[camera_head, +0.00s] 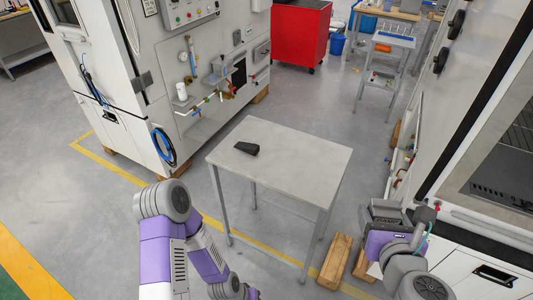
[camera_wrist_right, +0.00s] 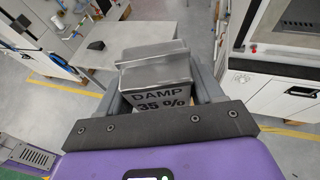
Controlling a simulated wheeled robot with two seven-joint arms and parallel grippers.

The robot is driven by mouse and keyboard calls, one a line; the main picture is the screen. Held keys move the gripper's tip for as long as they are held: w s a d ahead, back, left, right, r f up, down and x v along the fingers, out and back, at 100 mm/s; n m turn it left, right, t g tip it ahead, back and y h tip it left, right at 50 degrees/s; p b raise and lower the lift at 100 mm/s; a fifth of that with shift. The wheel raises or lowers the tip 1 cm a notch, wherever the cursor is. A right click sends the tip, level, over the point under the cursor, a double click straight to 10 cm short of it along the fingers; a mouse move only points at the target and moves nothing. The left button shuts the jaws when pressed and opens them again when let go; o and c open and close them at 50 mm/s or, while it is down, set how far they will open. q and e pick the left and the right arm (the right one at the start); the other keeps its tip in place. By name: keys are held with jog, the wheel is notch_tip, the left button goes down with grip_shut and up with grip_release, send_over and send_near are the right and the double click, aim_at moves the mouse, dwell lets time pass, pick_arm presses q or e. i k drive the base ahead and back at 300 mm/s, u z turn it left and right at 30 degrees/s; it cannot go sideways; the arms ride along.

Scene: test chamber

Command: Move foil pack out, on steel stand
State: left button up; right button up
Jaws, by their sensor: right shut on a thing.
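The foil pack (camera_wrist_right: 155,75) is a grey, silvery block marked "DAMP 35 %". It sits between the fingers of my right gripper (camera_wrist_right: 160,92), which is shut on it. In the head view my right gripper (camera_head: 384,213) is at the lower right, beside the open machine and right of the stand; the pack's outline is hard to tell from the gripper there. The stand (camera_head: 300,165) is a pale-topped table on thin grey metal legs in the middle; it also shows at the upper left of the wrist view (camera_wrist_right: 125,42). My left arm shows, but its gripper is out of frame.
A dark wedge-shaped object (camera_head: 247,148) lies on the stand's top, left of its middle; the rest is bare. A white machine (camera_head: 480,130) with a dark opening borders the right. Wooden blocks (camera_head: 336,260) lie on the floor near the stand's right leg.

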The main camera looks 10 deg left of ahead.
aim_at(300, 171)
jog(key=i, duration=1)
